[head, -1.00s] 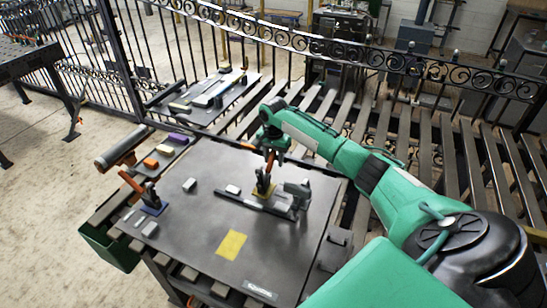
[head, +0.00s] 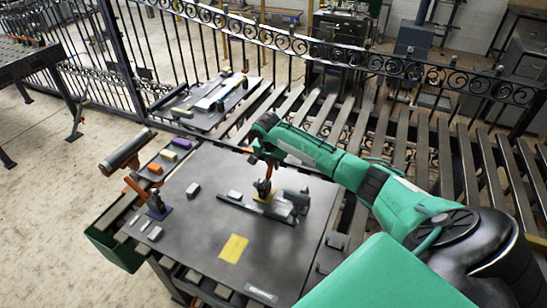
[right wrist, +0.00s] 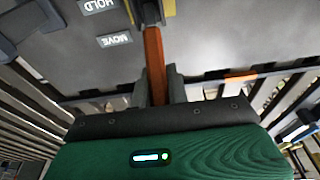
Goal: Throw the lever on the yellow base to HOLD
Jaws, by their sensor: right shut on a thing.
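My right gripper (head: 266,157) is shut on the upper part of this lever. The HOLD plate (right wrist: 98,5) and the MOVE plate (right wrist: 114,40) lie left of the lever there. My left gripper is out of view.
A grey mechanism (head: 293,203) stands right of the yellow base. A flat yellow patch (head: 233,248) marks the bare front. A scrollwork fence (head: 400,65) runs behind.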

